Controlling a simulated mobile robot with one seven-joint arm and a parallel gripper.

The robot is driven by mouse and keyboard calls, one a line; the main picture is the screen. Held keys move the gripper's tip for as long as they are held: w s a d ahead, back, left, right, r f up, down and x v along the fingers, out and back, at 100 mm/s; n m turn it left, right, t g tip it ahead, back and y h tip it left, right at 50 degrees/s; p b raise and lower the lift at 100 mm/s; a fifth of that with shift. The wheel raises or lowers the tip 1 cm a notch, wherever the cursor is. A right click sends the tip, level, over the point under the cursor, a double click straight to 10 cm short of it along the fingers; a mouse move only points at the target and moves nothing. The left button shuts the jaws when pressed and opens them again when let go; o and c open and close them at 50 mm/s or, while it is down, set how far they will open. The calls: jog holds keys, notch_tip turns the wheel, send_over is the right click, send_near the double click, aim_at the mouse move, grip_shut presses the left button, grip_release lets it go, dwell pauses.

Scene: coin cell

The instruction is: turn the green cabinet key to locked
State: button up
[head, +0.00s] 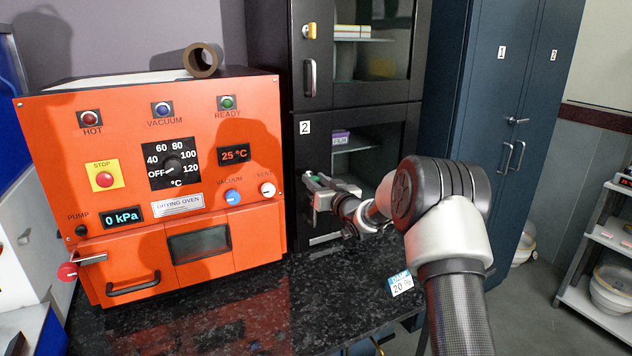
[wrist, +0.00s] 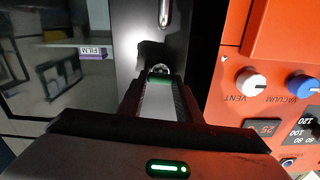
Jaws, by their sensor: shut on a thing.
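My gripper (head: 316,187) is at the lower door of the black cabinet (head: 298,215), the door marked 2. It is shut on the green key (head: 314,177), of which only a little shows between the fingers. In the wrist view, my gripper (wrist: 159,88) points at the black door frame, with a sliver of the green key (wrist: 159,79) at the fingertips and a round metal lock (wrist: 158,68) just beyond. The key's turn angle is mostly hidden by the fingers.
The orange drying oven (head: 215,190) stands close to the left of my gripper. A yellow key (head: 311,31) and a handle (head: 310,78) are on the upper door. The black speckled counter (head: 320,300) is below. A dark blue locker (head: 505,90) stands at the right.

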jog(key=m, duration=0.4)
jog(key=shift+d, duration=0.1)
jog(key=m, duration=0.4)
jog(key=shift+d+m+p, duration=0.1)
jog(key=shift+m+p, duration=0.3)
jog(key=m, duration=0.4)
jog(key=shift+f, duration=0.15)
jog(key=shift+m, duration=1.9)
jog(key=o, duration=1)
jog(key=shift+o, duration=0.2)
jog(key=shift+f, duration=0.1)
jog(key=v, duration=1.7)
jog(key=shift+s, duration=0.15)
